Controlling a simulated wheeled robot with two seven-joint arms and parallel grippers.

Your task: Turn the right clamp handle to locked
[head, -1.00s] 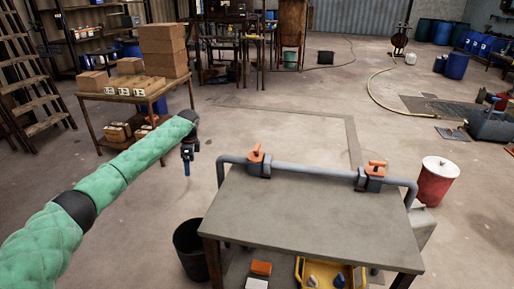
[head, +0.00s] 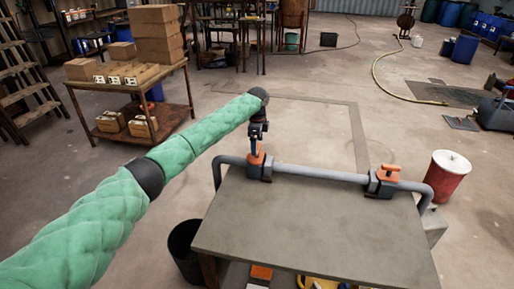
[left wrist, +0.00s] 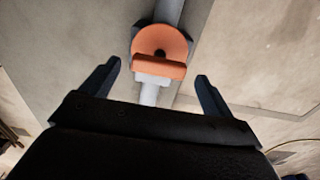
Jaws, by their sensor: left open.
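The right clamp (head: 382,184) sits on the grey pipe at the table's back right, with an orange handle (head: 388,174) on top whose bar looks roughly in line with the pipe. The left clamp (head: 259,170) has its own orange handle (head: 255,156). My left gripper (head: 258,142) is over the left clamp, well left of the right one. In the left wrist view the open fingers (left wrist: 158,72) point at an orange handle (left wrist: 159,44), which lies beyond and between them; contact is not visible. My right gripper is out of view.
The grey pipe (head: 320,173) runs along the back edge of the table (head: 310,225), whose top is bare. A red drum (head: 447,176) stands right of it and a black bucket (head: 186,249) left. A cart with boxes (head: 175,86) stands behind my left arm.

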